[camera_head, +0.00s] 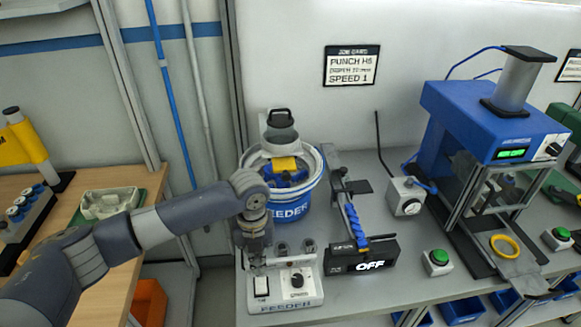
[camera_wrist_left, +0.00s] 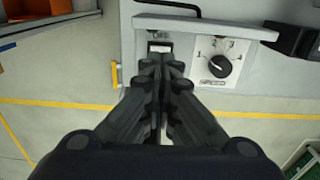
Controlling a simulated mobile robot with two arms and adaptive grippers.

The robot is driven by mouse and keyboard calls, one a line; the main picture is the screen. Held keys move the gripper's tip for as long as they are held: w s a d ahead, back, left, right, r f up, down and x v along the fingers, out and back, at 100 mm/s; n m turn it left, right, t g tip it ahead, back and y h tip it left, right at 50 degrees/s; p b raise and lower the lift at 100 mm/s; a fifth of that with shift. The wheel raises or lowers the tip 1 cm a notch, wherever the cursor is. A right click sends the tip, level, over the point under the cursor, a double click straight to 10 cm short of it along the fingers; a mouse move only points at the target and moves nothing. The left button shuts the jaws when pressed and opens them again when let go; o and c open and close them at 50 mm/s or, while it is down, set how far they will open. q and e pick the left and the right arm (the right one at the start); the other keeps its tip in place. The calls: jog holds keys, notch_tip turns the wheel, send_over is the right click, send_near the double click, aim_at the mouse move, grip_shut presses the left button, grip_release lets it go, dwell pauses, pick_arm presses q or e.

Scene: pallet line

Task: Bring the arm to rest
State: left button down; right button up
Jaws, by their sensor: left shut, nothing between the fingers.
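My left arm comes in from the left in the head view. Its gripper (camera_head: 257,266) points down over the left part of the white feeder control box (camera_head: 284,305), just behind its rocker switch (camera_head: 262,286). In the left wrist view the gripper (camera_wrist_left: 164,66) is shut and empty, its fingertips close to the rocker switch (camera_wrist_left: 160,47). Whether they touch the switch I cannot tell. The control box's black speed knob (camera_wrist_left: 220,66) sits right of the fingers. My right gripper is not in view.
A blue feeder bowl (camera_head: 290,210) stands behind the control box. A black display (camera_head: 362,256) reading OFF is to the right. A blue press (camera_head: 495,120) stands further right, with green buttons (camera_head: 437,257) near the bench edge. A wooden table (camera_head: 110,285) is at left.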

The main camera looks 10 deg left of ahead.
pick_arm(q)
jog(key=s+d+f+n+t+h, duration=0.2)
jog(key=s+d+f+n+h, duration=0.2)
jog(key=s+d+n, duration=0.7)
jog(key=s+a+n+t+y, duration=0.2)
jog(key=s+a+n+y, duration=0.2)
jog(key=s+a+n, duration=1.25)
notch_tip(320, 180, down, 30)
jog(key=w+n+g+b, duration=0.2)
jog(key=n+b, duration=0.1)
jog(key=b, duration=0.1)
jog(key=s+a+f+g+b, duration=0.1)
jog(key=s+a+f+b, duration=0.2)
jog(key=s+f, duration=1.4)
notch_tip(320, 180, down, 4)
jog(key=shift+s+b, duration=0.3)
jog(key=shift+b, duration=0.1)
jog(key=c, duration=2.4)
grip_release()
